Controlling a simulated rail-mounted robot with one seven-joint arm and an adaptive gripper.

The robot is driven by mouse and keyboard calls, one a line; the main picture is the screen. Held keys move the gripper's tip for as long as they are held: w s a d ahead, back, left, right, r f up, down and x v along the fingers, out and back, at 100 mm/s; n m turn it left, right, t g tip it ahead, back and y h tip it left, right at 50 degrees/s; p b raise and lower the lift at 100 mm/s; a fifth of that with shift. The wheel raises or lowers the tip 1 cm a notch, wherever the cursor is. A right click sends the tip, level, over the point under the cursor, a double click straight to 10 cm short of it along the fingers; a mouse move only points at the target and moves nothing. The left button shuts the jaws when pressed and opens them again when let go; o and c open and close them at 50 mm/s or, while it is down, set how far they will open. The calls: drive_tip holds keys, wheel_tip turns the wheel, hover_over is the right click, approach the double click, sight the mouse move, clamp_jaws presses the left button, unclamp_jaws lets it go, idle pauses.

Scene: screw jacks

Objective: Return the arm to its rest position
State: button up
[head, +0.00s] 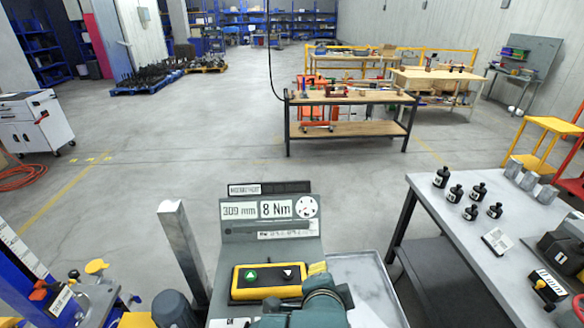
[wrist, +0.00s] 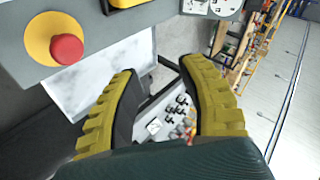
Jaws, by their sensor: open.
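My gripper (wrist: 163,72) is open in the wrist view, with its two yellow ribbed fingers spread and nothing between them. In the head view my teal arm is at the bottom middle, and a yellow finger (head: 318,268) shows beside the right end of the yellow button box (head: 266,283). The box has a green up button and a down-arrow button. I cannot tell whether the finger touches it. Behind it stands a grey panel (head: 270,247) reading 309 mm and 8 Nm. In the wrist view a red button (wrist: 67,49) on a yellow disc sits left of the fingers.
A pale tray (head: 368,272) lies right of the panel. A metal post (head: 183,250) stands to its left. The right-hand table (head: 440,215) carries several black jacks (head: 456,194) and grey blocks. Blue machinery (head: 25,268) is at the left. Open floor lies beyond.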

drive_tip(key=s+r+n+t, duration=0.4)
drive_tip(key=r+n, duration=0.1)
drive_tip(key=r, duration=0.4)
drive_tip(key=s+r+n+t+y, duration=0.1)
drive_tip(key=s+r+n+t, duration=0.35)
drive_tip(key=r, duration=0.55)
drive_tip(key=s+r+n+t, duration=0.4)
drive_tip(key=s+r+n, duration=0.1)
drive_tip(key=r, duration=0.4)
wheel_tip(320, 180, up, 24)
drive_tip(key=p, duration=2.4)
drive_tip(key=shift+w, duration=0.25)
